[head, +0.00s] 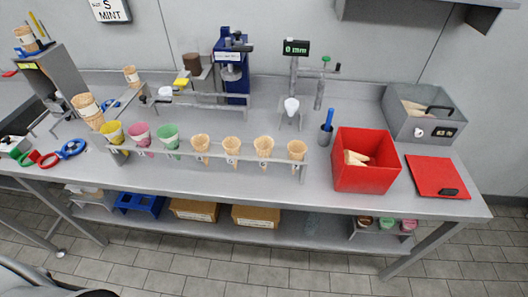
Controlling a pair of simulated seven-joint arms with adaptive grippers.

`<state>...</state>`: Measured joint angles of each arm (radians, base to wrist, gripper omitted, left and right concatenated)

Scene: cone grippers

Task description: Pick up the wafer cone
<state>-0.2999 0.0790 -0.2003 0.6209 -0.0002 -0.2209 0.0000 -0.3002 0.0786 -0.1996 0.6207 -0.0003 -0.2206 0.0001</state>
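Several tan cones stand point down in a grey rack (225,163) along the front of the bench: one at the left (200,143), two in the middle (232,145) (264,146), and one at the right end (297,149). Yellow (113,131), pink (140,132) and green (168,134) cones stand in the rack's left part. Stacked tan cones (95,121) are at the left, and one tan cone (131,75) is at the back. I cannot tell which is the wafer cone. Neither gripper is in view.
A red bin (364,178) with pale pieces inside stands right of the rack, beside a red lid (438,177). A grey bin (420,122) is behind. A blue machine (232,70) and a display post (295,48) stand at the back.

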